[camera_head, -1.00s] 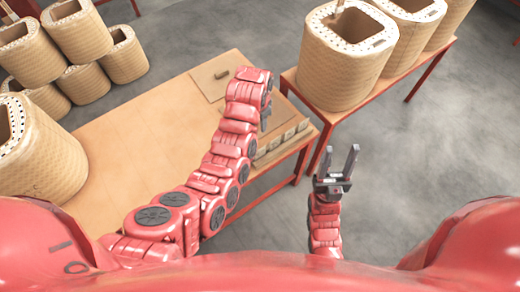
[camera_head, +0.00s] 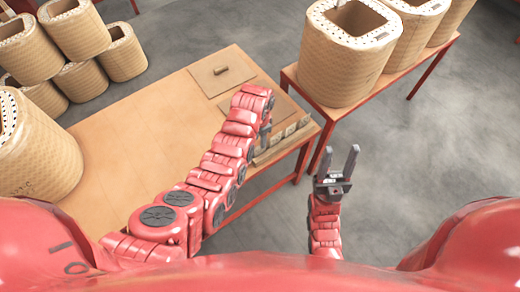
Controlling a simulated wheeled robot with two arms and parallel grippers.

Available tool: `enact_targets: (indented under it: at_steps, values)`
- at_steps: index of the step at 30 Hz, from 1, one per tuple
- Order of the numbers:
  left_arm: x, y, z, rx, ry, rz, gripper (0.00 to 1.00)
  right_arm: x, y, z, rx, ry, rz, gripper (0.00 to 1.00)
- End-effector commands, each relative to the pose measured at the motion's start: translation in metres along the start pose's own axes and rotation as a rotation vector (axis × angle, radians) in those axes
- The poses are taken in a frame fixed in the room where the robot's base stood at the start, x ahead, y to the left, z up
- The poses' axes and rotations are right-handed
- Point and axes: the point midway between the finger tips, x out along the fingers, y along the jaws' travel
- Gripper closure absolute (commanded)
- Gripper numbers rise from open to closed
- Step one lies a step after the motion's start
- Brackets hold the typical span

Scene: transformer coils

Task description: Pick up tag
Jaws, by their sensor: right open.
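Several small light tags (camera_head: 290,130) stand in a row in a low holder along the right edge of the tan worktable (camera_head: 130,125). My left arm reaches over the table, its wrist bent down. My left gripper (camera_head: 265,138) points down beside the left end of this row. Its fingers are mostly hidden by the wrist, so I cannot tell its opening or whether it touches a tag. My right gripper (camera_head: 338,166) is open and empty, fingers pointing up in the picture, over the floor right of the table.
A flat square board (camera_head: 207,85) with a small brown block (camera_head: 220,71) lies at the table's far end. Another board is partly behind my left arm. Large woven coils (camera_head: 345,65) stand on a red-framed bench at right; more are stacked at left. The table's middle is clear.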

Motion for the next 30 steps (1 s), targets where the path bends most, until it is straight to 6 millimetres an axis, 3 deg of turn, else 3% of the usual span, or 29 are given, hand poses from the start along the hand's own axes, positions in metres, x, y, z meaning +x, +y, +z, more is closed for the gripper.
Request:
enact_targets:
  at_steps: [11, 18, 30]
  values:
    - [0.026, 0.001, -0.001, 0.000, -0.002, 0.002, 0.60, 0.018, 0.001, -0.003, 0.000, 0.000, 0.000, 0.50]
    - [0.045, 0.000, -0.002, -0.002, -0.001, 0.000, 0.60, 0.014, 0.001, -0.002, 0.000, 0.000, 0.000, 0.50]
    - [0.050, 0.001, -0.001, -0.003, 0.001, 0.000, 0.60, 0.014, 0.001, -0.002, 0.000, 0.000, 0.000, 0.50]
